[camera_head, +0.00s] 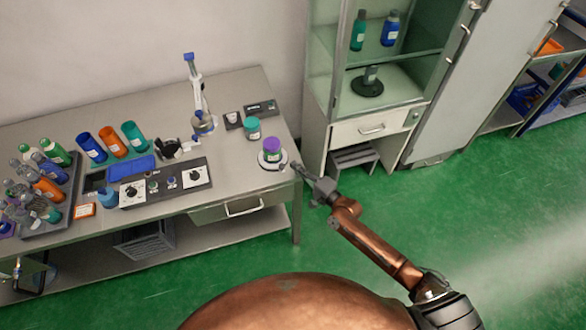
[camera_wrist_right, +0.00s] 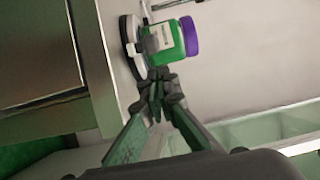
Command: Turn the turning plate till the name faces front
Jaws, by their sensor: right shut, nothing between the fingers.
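The turning plate (camera_head: 266,165) is a pale round disc near the right end of the bench; it also shows in the right wrist view (camera_wrist_right: 129,32). A green jar (camera_head: 273,155) with a purple lid stands upright on it. In the right wrist view the jar (camera_wrist_right: 175,42) has a whitish label on its side; the name on it is too small to read. My right gripper (camera_head: 296,167) is shut and empty just right of the plate. In the wrist view its fingertips (camera_wrist_right: 158,82) are close beside the plate and jar; contact is unclear. My left gripper is out of view.
A teal jar (camera_head: 252,128) stands behind the plate, near a clamp-like device (camera_head: 200,105). A control panel (camera_head: 165,182) with knobs and a rack of bottles (camera_head: 62,210) are farther left. A glass cabinet (camera_head: 395,95) stands right of the bench, across a gap.

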